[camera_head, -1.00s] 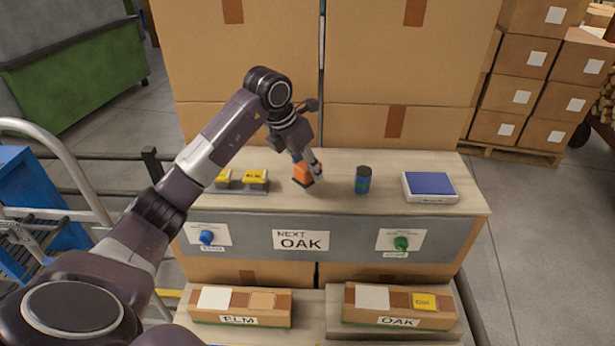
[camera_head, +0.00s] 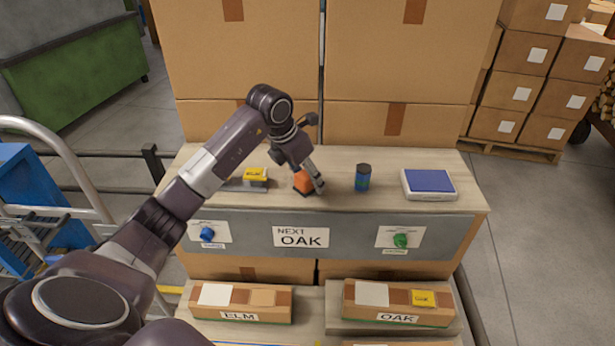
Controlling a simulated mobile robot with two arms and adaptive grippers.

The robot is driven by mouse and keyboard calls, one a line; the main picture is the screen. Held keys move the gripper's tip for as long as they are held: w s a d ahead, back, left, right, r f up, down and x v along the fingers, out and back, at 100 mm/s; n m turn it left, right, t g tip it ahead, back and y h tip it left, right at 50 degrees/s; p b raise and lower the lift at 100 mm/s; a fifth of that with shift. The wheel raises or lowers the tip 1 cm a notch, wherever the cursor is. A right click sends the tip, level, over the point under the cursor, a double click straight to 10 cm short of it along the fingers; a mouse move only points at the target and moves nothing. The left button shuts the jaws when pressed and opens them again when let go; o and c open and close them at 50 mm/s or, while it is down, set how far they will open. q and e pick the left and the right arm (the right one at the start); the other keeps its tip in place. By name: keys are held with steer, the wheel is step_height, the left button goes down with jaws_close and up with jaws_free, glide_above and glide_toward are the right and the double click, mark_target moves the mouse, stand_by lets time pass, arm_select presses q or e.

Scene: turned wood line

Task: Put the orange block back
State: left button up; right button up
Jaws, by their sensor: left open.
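The orange block (camera_head: 303,182) is on the wooden bench top (camera_head: 400,160), left of the dark blue can. My left gripper (camera_head: 311,183) reaches down over the block from behind. One finger shows close along the block's right side; the other is mostly hidden. The jaws are open, and I cannot tell whether a finger touches the block. Part of the block is covered by the gripper. My right gripper is not in view.
A yellow block (camera_head: 255,174) stands on a holder left of the orange block. A blue can (camera_head: 363,178) and a blue-topped scale (camera_head: 429,185) stand to the right. The bench front has a NEXT OAK sign (camera_head: 301,237), with ELM (camera_head: 240,317) and OAK (camera_head: 397,318) boxes below.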

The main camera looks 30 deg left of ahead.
arm_select(q)
steer(key=shift+r, duration=0.25)
steer(key=b+v, duration=0.2)
steer(key=v, duration=0.9)
steer(key=shift+s+r, duration=0.2)
steer(key=shift+r, duration=0.2)
